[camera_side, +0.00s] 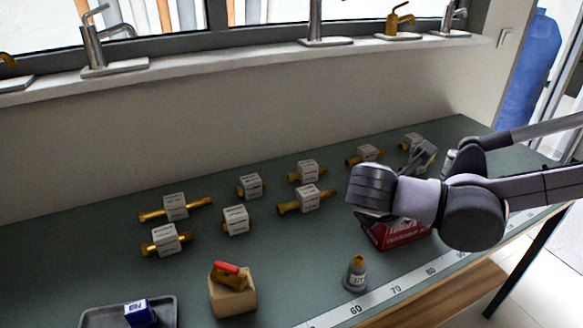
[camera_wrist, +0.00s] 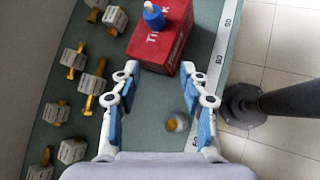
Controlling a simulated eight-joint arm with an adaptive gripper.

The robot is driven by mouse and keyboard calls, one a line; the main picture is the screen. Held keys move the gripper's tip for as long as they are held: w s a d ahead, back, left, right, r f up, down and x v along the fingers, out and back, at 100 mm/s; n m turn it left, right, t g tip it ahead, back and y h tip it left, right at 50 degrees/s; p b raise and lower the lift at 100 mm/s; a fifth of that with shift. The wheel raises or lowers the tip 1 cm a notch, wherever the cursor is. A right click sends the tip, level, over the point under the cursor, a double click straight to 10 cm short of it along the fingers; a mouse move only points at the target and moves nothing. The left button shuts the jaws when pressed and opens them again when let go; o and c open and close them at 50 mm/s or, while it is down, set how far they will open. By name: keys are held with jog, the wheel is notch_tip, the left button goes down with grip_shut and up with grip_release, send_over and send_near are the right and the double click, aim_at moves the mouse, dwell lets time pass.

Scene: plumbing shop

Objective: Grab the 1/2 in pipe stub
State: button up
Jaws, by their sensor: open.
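A small grey stand with a printed label, apparently "1/2", and a brass top (camera_side: 355,275) stands upright near the bench's front edge; I take it as the pipe stub. In the wrist view the stub (camera_wrist: 175,123) appears from above as a round brass end, between my fingers in the picture and nearer the right one. My gripper (camera_wrist: 159,90) is open and empty, with blue pads facing each other. It does not appear to touch the stub. In the side view my wrist hides most of the gripper.
Several brass fittings with white label blocks (camera_side: 175,207) lie behind. A wooden block (camera_side: 233,299) bears a red-handled valve. A tray (camera_side: 97,315) is front left. A measuring strip (camera_side: 375,299) runs along the edge.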

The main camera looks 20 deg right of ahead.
aim_at(354, 275)
jog(key=s+a+n+t+h, duration=0.25)
jog(key=a+n, duration=0.25)
jog(key=a, duration=0.4)
jog(key=shift+h, duration=0.25)
jog(key=f, duration=1.4)
jog(key=shift+w+d, duration=0.2)
jog(key=shift+d, duration=0.2)
jog(key=shift+w+d+f, duration=0.25)
jog(key=shift+d+f, duration=0.1)
jog(key=shift+d, duration=0.05)
jog(key=x, duration=0.6)
jog(key=shift+w+d+f, duration=0.1)
jog(key=shift+d+f, duration=0.05)
jog(key=shift+d, duration=0.05)
jog(key=shift+c, duration=0.3)
grip_shut()
